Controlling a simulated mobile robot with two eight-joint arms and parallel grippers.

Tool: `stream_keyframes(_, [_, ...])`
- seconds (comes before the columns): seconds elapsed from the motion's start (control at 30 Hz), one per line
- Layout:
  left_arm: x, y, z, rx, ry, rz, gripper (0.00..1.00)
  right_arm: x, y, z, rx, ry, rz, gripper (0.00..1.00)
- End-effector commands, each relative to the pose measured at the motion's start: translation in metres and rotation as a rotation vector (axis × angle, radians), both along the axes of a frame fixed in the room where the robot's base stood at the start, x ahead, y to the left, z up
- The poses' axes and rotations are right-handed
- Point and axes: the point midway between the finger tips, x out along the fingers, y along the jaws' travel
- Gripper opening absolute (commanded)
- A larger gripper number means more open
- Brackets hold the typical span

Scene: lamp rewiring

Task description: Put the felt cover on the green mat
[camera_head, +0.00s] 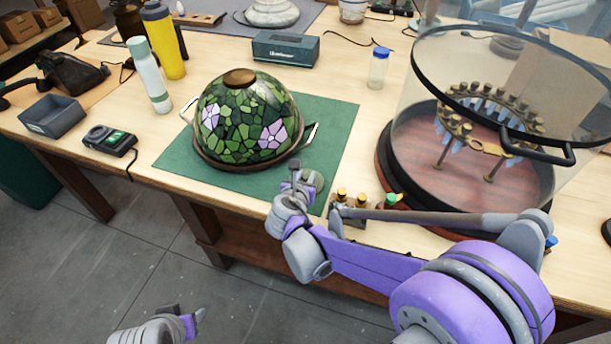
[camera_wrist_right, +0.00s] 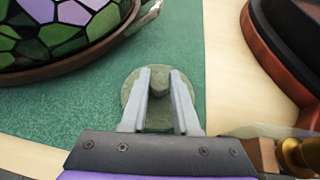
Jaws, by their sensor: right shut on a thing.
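The felt cover is a small round grey-green disc with a knob (camera_wrist_right: 134,93); in the head view it (camera_head: 314,180) shows partly behind my right gripper. My right gripper (camera_wrist_right: 160,75) is shut on its knob; the gripper also shows in the head view (camera_head: 303,172). The disc is over the front right part of the green mat (camera_head: 335,115), near its right edge; I cannot tell whether it touches the mat. My left gripper (camera_head: 192,316) is low at the bottom left, above the floor and away from the table; its jaws are unclear.
A green stained-glass shade (camera_head: 245,115) with side handles covers much of the mat. A clear round case (camera_head: 400,140) on a dark base stands close on the right. A small jar (camera_head: 378,68) stands behind.

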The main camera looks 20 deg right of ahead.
Motion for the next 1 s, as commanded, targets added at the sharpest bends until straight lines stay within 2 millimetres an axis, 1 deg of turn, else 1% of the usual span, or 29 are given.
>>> stream_keyframes(0.03, [-0.001,0.0,-0.003,0.0,0.001,0.0,0.5,0.0,0.0,-0.003,0.0,0.0,0.0,0.0])
stream_keyframes(0.07, [0.0,0.0,-0.003,0.0,0.001,0.0,0.5,0.0,0.0,-0.003,0.0,0.0,0.0,0.33])
stream_keyframes(0.2, [0.0,0.0,-0.002,0.0,0.001,0.0,0.5,0.0,0.0,-0.002,0.0,0.0,0.0,0.58])
stream_keyframes(0.23, [0.0,0.0,-0.002,0.0,0.001,0.0,0.5,0.0,0.0,-0.002,0.0,0.0,0.0,0.59])
stream_keyframes(0.47, [0.0,0.0,-0.002,0.0,0.001,0.0,0.5,0.0,0.0,-0.002,0.0,0.0,0.0,0.59])
stream_keyframes(0.6, [0.0,0.0,0.003,0.0,-0.001,0.0,0.5,-0.001,0.001,0.004,0.0,0.0,0.001,0.59])
stream_keyframes(0.77, [0.0,0.0,0.002,0.0,-0.001,0.0,0.5,-0.023,0.013,0.015,0.0,0.0,0.004,0.59])
stream_keyframes(1.0, [0.001,0.0,0.005,0.0,-0.002,0.0,0.5,-0.064,0.034,0.041,0.001,0.0,0.005,0.59])
